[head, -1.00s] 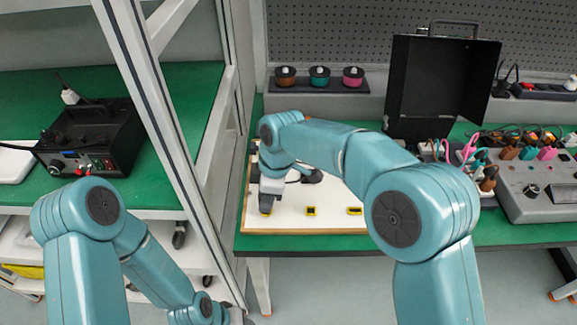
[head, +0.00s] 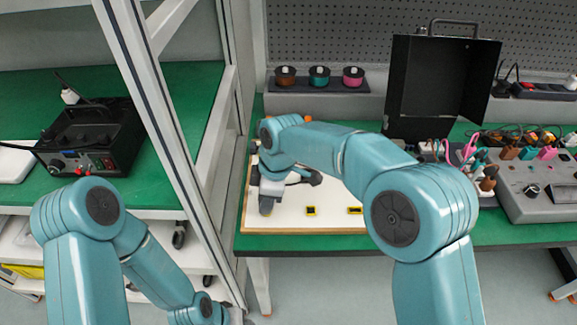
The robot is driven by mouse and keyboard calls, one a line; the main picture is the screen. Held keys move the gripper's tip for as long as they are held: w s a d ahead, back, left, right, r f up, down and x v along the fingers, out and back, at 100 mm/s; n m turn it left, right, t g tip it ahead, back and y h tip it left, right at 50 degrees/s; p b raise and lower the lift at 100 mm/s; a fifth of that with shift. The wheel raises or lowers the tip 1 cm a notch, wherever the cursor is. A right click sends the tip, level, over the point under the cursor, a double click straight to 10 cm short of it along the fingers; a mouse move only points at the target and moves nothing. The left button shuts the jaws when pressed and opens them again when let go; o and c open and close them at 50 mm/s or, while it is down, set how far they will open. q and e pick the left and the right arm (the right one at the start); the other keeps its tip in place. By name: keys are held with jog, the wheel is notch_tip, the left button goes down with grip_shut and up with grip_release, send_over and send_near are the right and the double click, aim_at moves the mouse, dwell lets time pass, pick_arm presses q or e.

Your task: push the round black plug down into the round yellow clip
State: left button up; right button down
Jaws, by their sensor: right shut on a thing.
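My right gripper (head: 266,206) points down at the left part of the white board (head: 330,222), low over it or touching it. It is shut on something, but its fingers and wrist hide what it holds. The round black plug and the round yellow clip cannot be made out. Two small yellow clips with dark middles show to the right of the gripper: a squarish one (head: 311,211) and a longer one (head: 355,210). My left arm hangs at the lower left, and its fingertips are not seen.
A dark piece with a cable (head: 311,178) lies on the board behind the gripper. Three spools (head: 319,77) stand on a rear shelf. An open black case (head: 440,88) and a grey panel with plugs (head: 530,190) are at the right. A metal frame post (head: 165,135) stands left.

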jog(key=shift+f, duration=0.25)
dwell(0.3)
jog(key=c, duration=0.7)
grip_release()
jog(key=d+r, duration=0.1)
jog(key=r, duration=0.4)
jog(key=d+r+p, duration=0.1)
jog(key=r, duration=0.4)
jog(key=d+r, duration=0.1)
jog(key=r, duration=0.5)
jog(key=shift+d+p, duration=0.15)
jog(key=shift+p, duration=0.2)
